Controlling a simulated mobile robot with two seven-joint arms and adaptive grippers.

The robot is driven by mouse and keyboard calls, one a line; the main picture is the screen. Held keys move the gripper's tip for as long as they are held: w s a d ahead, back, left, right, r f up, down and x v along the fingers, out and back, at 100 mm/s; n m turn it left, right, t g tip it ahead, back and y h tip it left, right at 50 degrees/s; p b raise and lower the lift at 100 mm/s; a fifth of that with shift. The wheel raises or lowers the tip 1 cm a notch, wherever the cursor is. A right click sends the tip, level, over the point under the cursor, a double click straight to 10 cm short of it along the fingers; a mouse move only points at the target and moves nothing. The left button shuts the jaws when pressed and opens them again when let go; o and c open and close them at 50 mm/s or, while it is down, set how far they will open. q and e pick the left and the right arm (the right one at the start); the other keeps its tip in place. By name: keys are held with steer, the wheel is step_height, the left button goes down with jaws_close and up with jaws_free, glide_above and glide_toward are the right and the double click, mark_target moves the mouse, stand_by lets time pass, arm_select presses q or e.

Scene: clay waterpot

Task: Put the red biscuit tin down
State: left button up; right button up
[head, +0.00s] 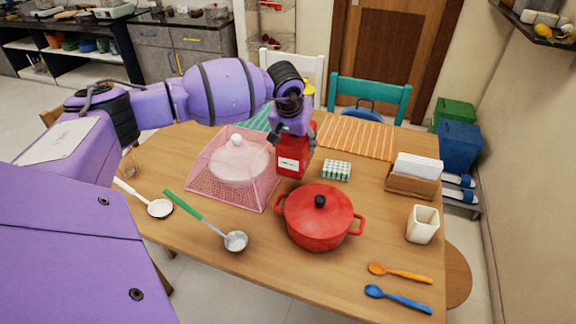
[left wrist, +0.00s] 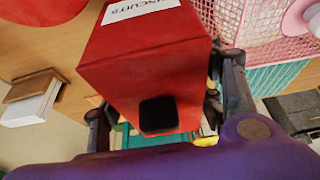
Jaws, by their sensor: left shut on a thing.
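The red biscuit tin (head: 291,163) is a tall box with a white label, near the middle of the table (head: 170,150) in the head view. My left gripper (head: 291,128) is shut on its upper part from above. In the left wrist view the tin (left wrist: 140,55) sits between the two fingers of the gripper (left wrist: 158,112), with its "BISCUITS" label partly cut off. I cannot tell for sure whether its base touches the table. My right gripper is not in view.
A red pot (head: 318,222) stands in front, and a green checked block (head: 336,170) lies to the right. An orange striped mat (head: 357,138) lies behind. Bare wood shows between the block and the napkin holder (head: 412,184).

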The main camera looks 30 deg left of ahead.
arm_select(q)
step_height(320, 180, down, 8)
steer(key=shift+d+f+p, duration=0.1)
steer(key=shift+f+p, duration=0.05)
steer(key=shift+p, duration=0.15)
steer(key=shift+f, duration=0.2)
steer(key=o, duration=1.4)
